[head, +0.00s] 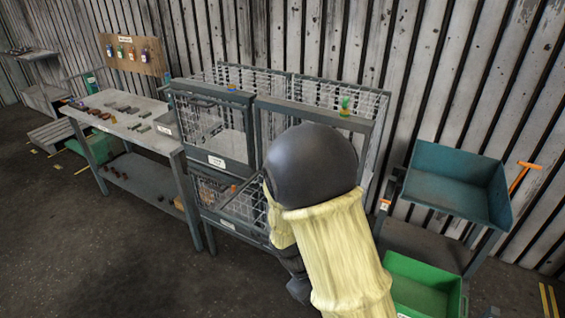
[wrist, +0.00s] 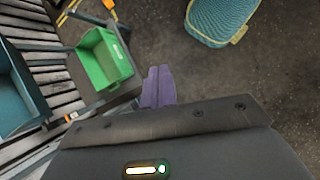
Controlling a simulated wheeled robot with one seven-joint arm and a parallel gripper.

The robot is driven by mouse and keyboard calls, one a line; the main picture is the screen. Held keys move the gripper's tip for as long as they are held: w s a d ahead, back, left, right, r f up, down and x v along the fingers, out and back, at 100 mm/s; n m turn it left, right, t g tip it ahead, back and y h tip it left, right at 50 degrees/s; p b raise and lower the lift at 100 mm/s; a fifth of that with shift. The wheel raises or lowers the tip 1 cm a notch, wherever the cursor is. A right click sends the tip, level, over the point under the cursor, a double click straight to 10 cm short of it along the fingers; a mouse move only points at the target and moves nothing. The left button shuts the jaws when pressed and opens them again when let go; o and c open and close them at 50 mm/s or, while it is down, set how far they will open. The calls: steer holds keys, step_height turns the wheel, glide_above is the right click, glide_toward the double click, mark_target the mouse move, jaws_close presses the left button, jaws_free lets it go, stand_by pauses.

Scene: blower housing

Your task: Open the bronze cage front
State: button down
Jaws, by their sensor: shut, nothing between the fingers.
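A grey metal-framed wire cage unit (head: 250,98) stands against the wall in the head view, with upper and lower mesh fronts. The upper left front (head: 213,125) looks upright and has a white label below it. A lower mesh panel (head: 243,204) shows partly beside my arm and looks tilted outward. I cannot tell which front is the bronze one, as label text is too small. My arm hides the right part of the cages. My gripper (wrist: 158,88) shows purple fingers together and empty in the wrist view, above the floor with no cage front in sight. The head view hides it.
A workbench (head: 130,125) with small parts stands left of the cages. A teal tray (head: 458,182) on a stand and a green bin (head: 425,285) are at right; the bin (wrist: 105,60) also shows in the wrist view. A teal ribbed object (wrist: 220,18) lies on open floor.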

steer(key=s+d+r+m+t+y, duration=0.1)
steer(key=d+r+m+t+y, duration=0.3)
steer(key=r+m, duration=0.4)
step_height(320, 180, up, 2)
steer(key=shift+s+d+r+m+t+y, duration=0.3)
steer(key=shift+d+t+y, duration=0.15)
steer(key=shift+y, duration=0.25)
